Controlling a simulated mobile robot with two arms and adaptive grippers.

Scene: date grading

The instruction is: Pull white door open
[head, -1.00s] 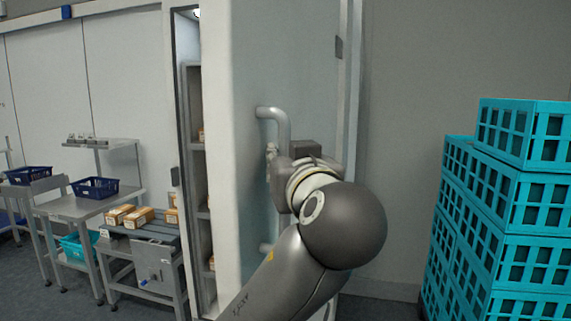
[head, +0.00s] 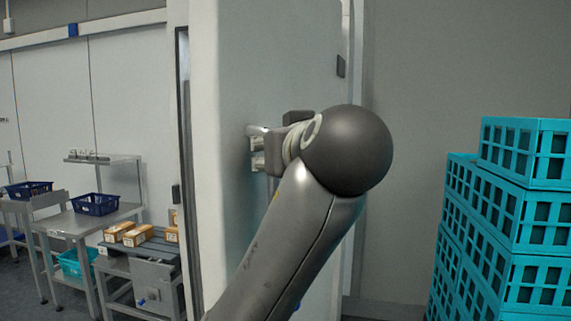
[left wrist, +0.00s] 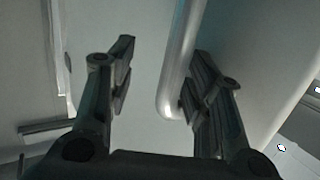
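The white door (head: 275,70) of a tall cabinet stands ajar in the head view, with its thick left edge towards me. My left gripper (head: 257,148) is at the door's face, by the metal bar handle, most of which it hides. In the left wrist view my left gripper (left wrist: 160,85) is open. The handle (left wrist: 180,65) runs down between its fingers, close to the right finger, with a clear gap to the left finger. Whether the right finger touches it I cannot tell. My right gripper is not in view.
Stacked turquoise crates (head: 520,200) stand at the right. A metal table (head: 85,217) with a blue basket (head: 95,204) and a low stand with orange-white boxes (head: 138,236) stand left of the cabinet. Grey wall shows between the door and the crates.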

